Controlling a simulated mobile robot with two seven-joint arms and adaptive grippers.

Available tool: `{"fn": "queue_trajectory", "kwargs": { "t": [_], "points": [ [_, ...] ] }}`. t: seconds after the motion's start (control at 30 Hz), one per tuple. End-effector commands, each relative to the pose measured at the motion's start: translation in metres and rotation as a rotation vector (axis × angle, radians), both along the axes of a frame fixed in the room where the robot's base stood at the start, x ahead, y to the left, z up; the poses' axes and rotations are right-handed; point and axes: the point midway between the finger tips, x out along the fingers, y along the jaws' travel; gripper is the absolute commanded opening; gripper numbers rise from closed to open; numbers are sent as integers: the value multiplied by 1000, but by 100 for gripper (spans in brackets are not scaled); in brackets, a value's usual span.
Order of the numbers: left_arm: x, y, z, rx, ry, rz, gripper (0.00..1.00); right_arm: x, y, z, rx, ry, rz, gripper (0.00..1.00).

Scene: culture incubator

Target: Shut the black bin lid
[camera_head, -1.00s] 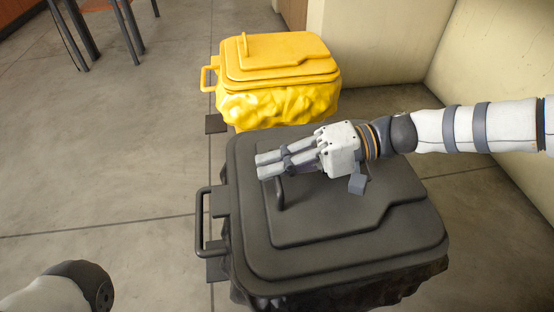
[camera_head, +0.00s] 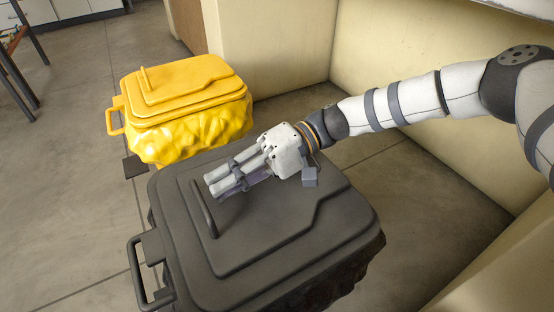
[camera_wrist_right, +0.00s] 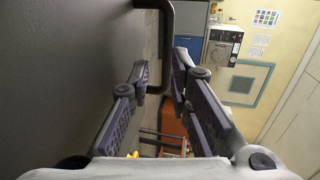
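The black bin (camera_head: 335,290) stands at the lower middle of the head view. Its black lid (camera_head: 300,225) lies flat on the bin with no visible gap at the rim. A thin upright handle (camera_head: 207,212) rises from the lid's left part. My right gripper (camera_head: 212,186) is over the lid, its fingers pointing left and lying close to the handle. In the right wrist view the lid (camera_wrist_right: 60,70) fills the left side, and the handle (camera_wrist_right: 168,40) shows beyond the fingertips. My left gripper is out of view.
A yellow bin (camera_head: 190,135) with its own yellow lid (camera_head: 185,85) stands just behind the black bin. A pale wall (camera_head: 275,50) bounds the back and right. Open floor (camera_head: 60,190) lies to the left.

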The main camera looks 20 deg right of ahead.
Motion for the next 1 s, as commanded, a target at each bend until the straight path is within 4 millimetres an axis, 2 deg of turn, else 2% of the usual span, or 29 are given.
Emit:
{"fn": "queue_trajectory", "kwargs": {
  "t": [0.03,0.2,0.3,0.4,0.57,1.0],
  "points": [
    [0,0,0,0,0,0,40,3,-17,0,-2,-2,-6,18],
    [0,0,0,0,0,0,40,6,-69,0,-1,-2,-3,18],
    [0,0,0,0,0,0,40,8,-93,0,-1,-1,-3,18],
    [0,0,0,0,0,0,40,9,-109,0,0,0,-1,18],
    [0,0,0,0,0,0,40,10,-119,1,2,0,2,18],
    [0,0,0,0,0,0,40,9,-118,1,4,4,4,18]
  ]
}}
